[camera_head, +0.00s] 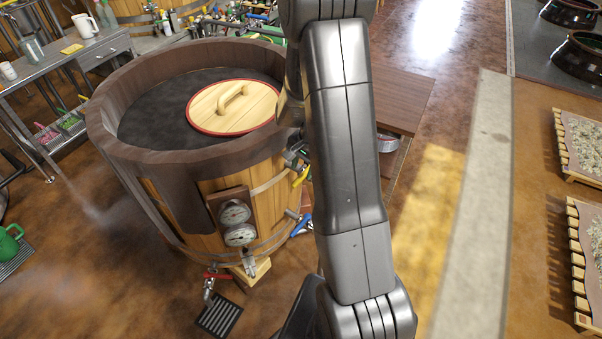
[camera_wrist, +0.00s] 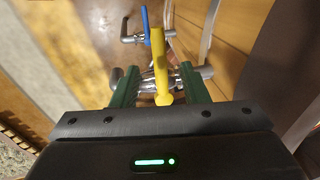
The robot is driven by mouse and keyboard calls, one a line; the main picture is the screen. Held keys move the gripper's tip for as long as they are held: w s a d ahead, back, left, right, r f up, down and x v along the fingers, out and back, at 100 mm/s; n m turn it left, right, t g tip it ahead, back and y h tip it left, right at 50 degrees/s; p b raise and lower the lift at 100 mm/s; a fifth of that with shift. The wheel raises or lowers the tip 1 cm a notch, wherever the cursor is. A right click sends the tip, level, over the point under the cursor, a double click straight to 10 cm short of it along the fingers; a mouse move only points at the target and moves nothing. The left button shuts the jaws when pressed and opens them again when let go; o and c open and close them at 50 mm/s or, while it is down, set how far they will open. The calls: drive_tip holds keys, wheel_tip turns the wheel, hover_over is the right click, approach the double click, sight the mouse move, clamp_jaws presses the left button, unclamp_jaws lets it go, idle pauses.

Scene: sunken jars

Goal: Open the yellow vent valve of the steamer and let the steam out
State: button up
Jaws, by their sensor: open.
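The steamer is a large wooden vat (camera_head: 180,215) with a dark rim and metal hoops. Its yellow vent valve lever (camera_head: 300,177) shows at the vat's right side, beside my arm. In the wrist view the yellow lever (camera_wrist: 160,50) stands between the two green fingers of my gripper (camera_wrist: 158,72), over a metal pipe fitting (camera_wrist: 196,75). The fingers are apart, one on each side of the lever, with a gap visible. No clear steam jet shows at the valve.
A blue-handled valve (camera_head: 301,223) sits low on the vat, close beyond the yellow lever in the wrist view (camera_wrist: 146,25). A red-handled valve (camera_head: 217,275) is near the floor drain (camera_head: 219,317). A round wooden lid (camera_head: 235,107) lies inside the rim. Two gauges (camera_head: 236,213) face front.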

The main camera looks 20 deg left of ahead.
sight(300, 177)
drive_tip(key=shift+w+a+f, duration=0.1)
drive_tip(key=shift+a+f, duration=0.1)
drive_tip(key=shift+f, duration=0.85)
drive_tip(key=shift+a+f, duration=0.2)
drive_tip(key=shift+f, duration=0.85)
drive_tip(key=shift+c, duration=0.4)
clamp_jaws()
